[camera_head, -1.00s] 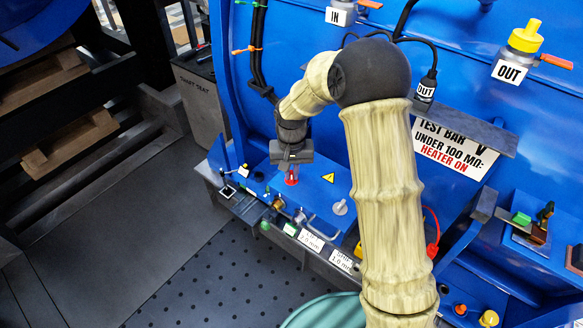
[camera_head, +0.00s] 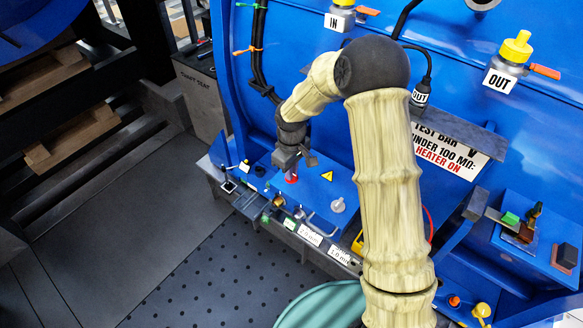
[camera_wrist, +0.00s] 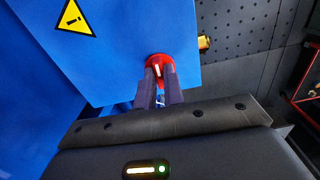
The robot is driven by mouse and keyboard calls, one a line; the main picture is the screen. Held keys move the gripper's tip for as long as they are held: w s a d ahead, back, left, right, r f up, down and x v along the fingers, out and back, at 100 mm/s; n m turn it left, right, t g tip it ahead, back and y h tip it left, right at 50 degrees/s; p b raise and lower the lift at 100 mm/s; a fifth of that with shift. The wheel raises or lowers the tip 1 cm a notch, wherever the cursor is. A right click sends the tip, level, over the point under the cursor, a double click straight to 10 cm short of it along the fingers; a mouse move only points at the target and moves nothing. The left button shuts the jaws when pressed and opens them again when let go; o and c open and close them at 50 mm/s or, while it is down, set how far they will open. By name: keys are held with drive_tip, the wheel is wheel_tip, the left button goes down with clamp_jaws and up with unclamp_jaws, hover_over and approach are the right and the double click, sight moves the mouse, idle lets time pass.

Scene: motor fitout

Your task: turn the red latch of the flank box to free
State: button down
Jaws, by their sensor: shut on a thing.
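The red latch (camera_wrist: 157,61) sits near the edge of the blue flank box (camera_wrist: 140,35) in the wrist view. My gripper (camera_wrist: 160,78) points at it, with its two dark fingers close together and shut on the latch. A pale bar shows on the latch's face between the fingertips. In the head view the red latch (camera_head: 291,179) shows as a small red spot just below my gripper (camera_head: 290,170), on the blue box top (camera_head: 315,195). The fingers hide part of the latch there.
A yellow warning triangle (camera_head: 327,176) and a grey knob (camera_head: 338,205) are right of the latch. A handle (camera_head: 319,229) and labelled shim tags (camera_head: 309,235) line the front edge. A perforated dark floor (camera_head: 230,270) lies in front. A test bar sign (camera_head: 450,150) is behind my arm.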

drive_tip(key=shift+n, duration=0.3)
drive_tip(key=c, duration=1.5)
unclamp_jaws()
drive_tip(key=shift+r, duration=0.1)
wheel_tip(320, 180, up, 17)
drive_tip(key=shift+b, duration=0.45)
drive_tip(key=shift+r, duration=0.1)
drive_tip(key=s+d+f+m+t, duration=0.1)
drive_tip(key=s+d+f+m, duration=0.1)
drive_tip(key=s+d+m, duration=0.3)
drive_tip(key=s+d+f+m+t, duration=0.1)
drive_tip(key=s+d+m, duration=0.4)
drive_tip(key=s+d, duration=0.5)
drive_tip(key=s+f, duration=0.1)
drive_tip(key=s, duration=0.3)
drive_tip(key=shift+f+m+t+p, duration=0.3)
drive_tip(key=shift+p, duration=0.1)
